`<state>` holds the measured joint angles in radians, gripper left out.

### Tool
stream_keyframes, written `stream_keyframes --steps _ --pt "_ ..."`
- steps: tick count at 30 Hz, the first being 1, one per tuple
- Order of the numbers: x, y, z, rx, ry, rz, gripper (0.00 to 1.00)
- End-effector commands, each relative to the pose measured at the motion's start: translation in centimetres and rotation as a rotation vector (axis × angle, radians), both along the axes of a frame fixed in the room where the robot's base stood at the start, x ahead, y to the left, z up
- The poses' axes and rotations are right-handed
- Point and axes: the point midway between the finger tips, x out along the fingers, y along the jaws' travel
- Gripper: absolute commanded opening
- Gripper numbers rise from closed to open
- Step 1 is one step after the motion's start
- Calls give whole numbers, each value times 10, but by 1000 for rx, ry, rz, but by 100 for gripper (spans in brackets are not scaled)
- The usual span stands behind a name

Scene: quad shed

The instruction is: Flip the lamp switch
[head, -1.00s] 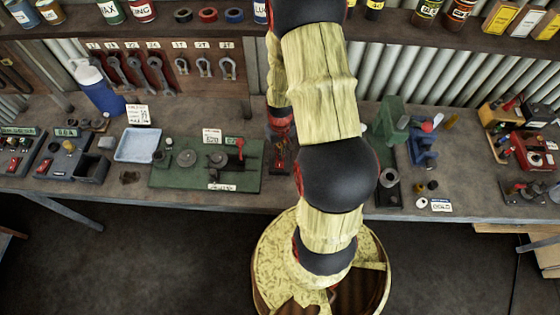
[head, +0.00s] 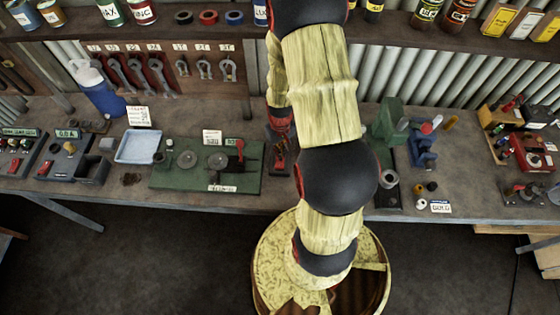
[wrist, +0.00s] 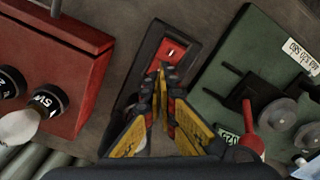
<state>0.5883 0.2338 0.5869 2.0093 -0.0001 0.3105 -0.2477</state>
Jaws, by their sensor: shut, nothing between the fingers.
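A red rocker switch (wrist: 172,51) sits in a dark, raised plate (wrist: 148,47) at the top middle of the wrist view. I take it to be the lamp switch, though no lamp label is readable on it. My gripper (wrist: 166,70) is shut and empty, its fingertips together just below the red switch in the picture. I cannot tell whether they touch the plate. In the head view the plate (head: 272,165) shows partly at the bench front, left of my arm. My arm hides much of the area around it there.
In the wrist view a red box (wrist: 45,65) with black knobs and a whitish bulb-like part stands left. A green board (wrist: 230,85) with grey discs and a red-handled lever lies right. In the head view a pale tray (head: 138,146) lies further left.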

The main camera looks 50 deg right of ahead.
Motion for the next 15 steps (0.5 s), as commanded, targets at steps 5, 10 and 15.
stream_keyframes --steps 5,10,15 --pt "0 0 15 0 1 0 0" --pt "0 0 28 0 1 0 0" --pt "0 0 40 0 -1 0 0"
